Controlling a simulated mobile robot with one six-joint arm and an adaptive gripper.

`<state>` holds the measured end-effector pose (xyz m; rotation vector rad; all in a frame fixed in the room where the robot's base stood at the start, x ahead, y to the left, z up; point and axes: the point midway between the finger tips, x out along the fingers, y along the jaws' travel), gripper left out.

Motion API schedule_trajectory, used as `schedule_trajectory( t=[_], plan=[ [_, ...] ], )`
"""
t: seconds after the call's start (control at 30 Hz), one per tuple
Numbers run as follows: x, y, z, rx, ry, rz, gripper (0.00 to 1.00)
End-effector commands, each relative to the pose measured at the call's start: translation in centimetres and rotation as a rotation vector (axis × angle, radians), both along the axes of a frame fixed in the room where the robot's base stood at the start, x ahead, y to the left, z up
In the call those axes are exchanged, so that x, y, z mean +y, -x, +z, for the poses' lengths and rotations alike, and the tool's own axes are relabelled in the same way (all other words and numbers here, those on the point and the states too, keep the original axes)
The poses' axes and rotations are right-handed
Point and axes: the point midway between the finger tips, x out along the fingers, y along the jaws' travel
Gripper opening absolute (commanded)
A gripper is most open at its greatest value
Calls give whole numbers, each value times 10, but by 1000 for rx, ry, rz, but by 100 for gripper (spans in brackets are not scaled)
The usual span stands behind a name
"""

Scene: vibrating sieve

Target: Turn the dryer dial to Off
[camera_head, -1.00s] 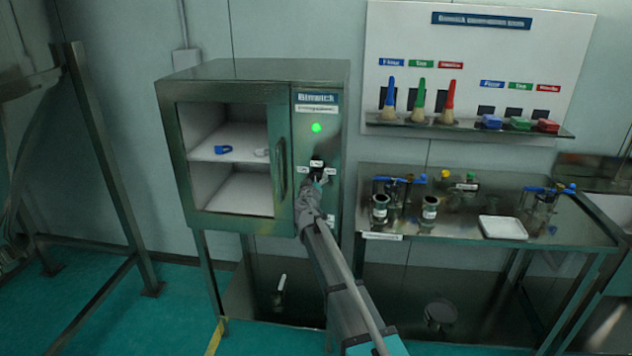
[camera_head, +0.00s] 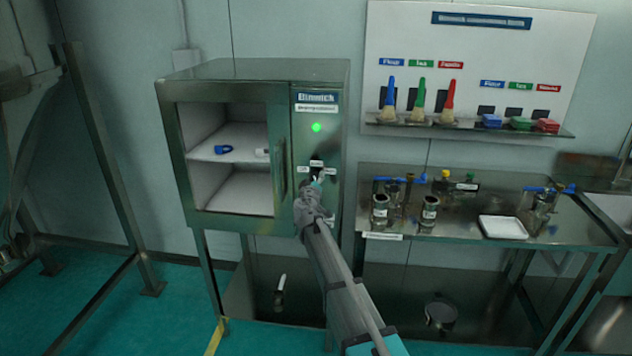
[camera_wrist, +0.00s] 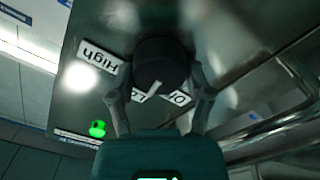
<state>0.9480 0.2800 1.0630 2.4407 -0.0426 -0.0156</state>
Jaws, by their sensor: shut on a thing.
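The dryer (camera_head: 250,70) is a steel cabinet with a glass door on its left and a control panel on its right. Its dial (camera_wrist: 162,62) is a round black knob with a white pointer mark. My gripper (camera_wrist: 160,88) is shut on the dial, one finger on each side. The pointer mark lies between the partly hidden "Lo" label (camera_wrist: 138,96) and the "Off" label (camera_wrist: 179,98), leaning toward "Lo". The "High" label (camera_wrist: 97,57) is clear of the fingers. In the head view my gripper (camera_head: 316,180) covers most of the dial.
A green light (camera_head: 317,127) glows on the panel above the dial. The door handle (camera_head: 282,168) stands out left of the dial. To the right is a steel table (camera_head: 460,245) with metal fittings and a white tray (camera_head: 503,227). Brushes hang on a board above it.

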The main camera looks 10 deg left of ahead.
Motion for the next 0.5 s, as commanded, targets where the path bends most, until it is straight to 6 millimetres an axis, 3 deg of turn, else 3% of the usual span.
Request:
schedule_trajectory(
  t=[0.5],
  plan=[
    [2,-2,-1,15,465,1,18]
  ],
)
